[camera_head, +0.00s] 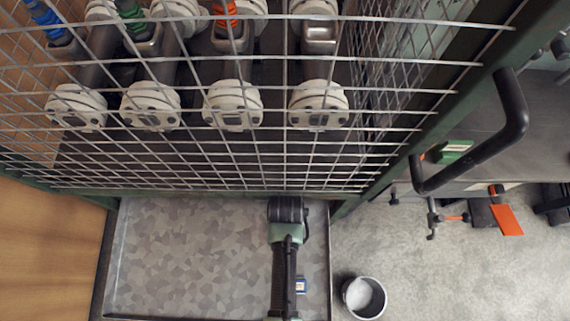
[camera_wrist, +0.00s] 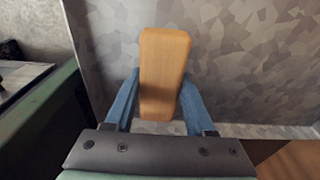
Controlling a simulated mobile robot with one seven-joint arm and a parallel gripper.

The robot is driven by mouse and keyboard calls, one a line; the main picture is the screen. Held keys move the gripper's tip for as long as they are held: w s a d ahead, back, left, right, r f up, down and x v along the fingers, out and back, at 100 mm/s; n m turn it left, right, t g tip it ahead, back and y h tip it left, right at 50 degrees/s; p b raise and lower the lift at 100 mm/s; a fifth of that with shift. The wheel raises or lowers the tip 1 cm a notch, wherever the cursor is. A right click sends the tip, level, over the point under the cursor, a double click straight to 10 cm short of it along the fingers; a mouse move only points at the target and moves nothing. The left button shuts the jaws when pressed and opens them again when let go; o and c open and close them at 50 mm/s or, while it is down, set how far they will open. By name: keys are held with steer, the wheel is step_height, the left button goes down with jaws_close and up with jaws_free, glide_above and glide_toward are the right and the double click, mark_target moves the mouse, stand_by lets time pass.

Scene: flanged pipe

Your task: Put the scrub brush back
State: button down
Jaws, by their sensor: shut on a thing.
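My gripper (camera_wrist: 160,92) is shut on the scrub brush (camera_wrist: 164,65) in the wrist view. The blue fingers lie on either side of its tan wooden body, which points away from the gripper. The bristles are hidden from this view. In the head view my arm reaches down over the patterned floor, but the gripper's fingers and the brush cannot be made out there.
A wire mesh cage (camera_head: 180,150) encloses several white-flanged pipes (camera_head: 319,104). A dark bucket (camera_head: 347,296) with something white inside stands on the pale floor at the lower right.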

steer(key=shift+w+f+b, duration=0.1)
steer(key=shift+f+b, duration=1.1)
steer(key=shift+f, duration=1.45)
steer(key=shift+f, duration=0.2)
steer(key=shift+c, duration=1.2)
jaws_free()
steer(key=shift+r, duration=0.1)
steer(key=r+p, duration=0.1)
steer(key=r, duration=0.3)
steer(key=s+r+p, duration=0.1)
steer(key=r+p, duration=0.1)
steer(key=r, duration=0.2)
steer(key=r+p, duration=0.2)
steer(key=r, duration=0.2)
steer(key=shift+s+r, duration=0.1)
steer(key=shift+s, duration=0.05)
